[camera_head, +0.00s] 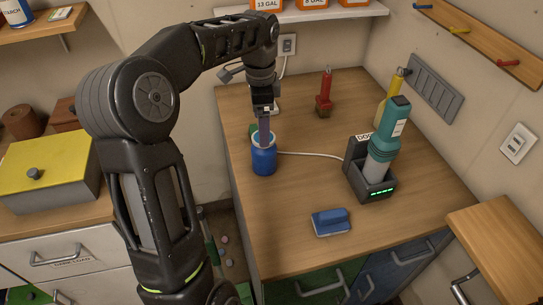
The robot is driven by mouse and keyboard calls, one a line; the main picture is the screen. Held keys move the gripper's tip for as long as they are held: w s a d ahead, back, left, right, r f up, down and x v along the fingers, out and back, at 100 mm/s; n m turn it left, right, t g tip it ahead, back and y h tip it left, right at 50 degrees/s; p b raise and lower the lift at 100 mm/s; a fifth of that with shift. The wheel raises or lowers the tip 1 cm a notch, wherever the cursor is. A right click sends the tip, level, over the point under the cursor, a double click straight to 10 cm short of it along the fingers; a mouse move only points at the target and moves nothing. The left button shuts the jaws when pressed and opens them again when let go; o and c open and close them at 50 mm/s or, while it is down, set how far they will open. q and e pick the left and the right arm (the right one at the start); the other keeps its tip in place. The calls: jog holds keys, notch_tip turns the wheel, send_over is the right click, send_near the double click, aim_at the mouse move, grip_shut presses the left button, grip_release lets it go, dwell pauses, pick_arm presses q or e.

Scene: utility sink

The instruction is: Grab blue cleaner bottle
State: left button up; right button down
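A blue round container (264,161) with a pale rim stands at the left of the wooden worktop. A narrow bluish-purple piece (264,131) rises from its top; I cannot tell whether it is a bottle neck or a separate item. My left gripper (265,112) points down right above this piece. Its fingertips are small and dark here, and I cannot tell whether they are open or shut. My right gripper is not in view.
A teal and grey device (388,140) stands in a black dock (372,186) with green lights. A white cable (312,154) crosses the worktop (285,210). A yellow-lidded box (45,161) sits at left.

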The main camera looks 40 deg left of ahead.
aim_at(264, 156)
pick_arm(q)
jog(key=f+b, duration=0.3)
jog(key=f, duration=0.1)
jog(key=shift+w+d+f, duration=0.1)
jog(key=shift+w, duration=0.2)
jog(key=shift+f+b, duration=0.45)
jog(key=shift+b, duration=0.05)
jog(key=shift+f, duration=1.25)
jog(key=shift+f+p, duration=0.65)
jog(key=shift+f, duration=1.95)
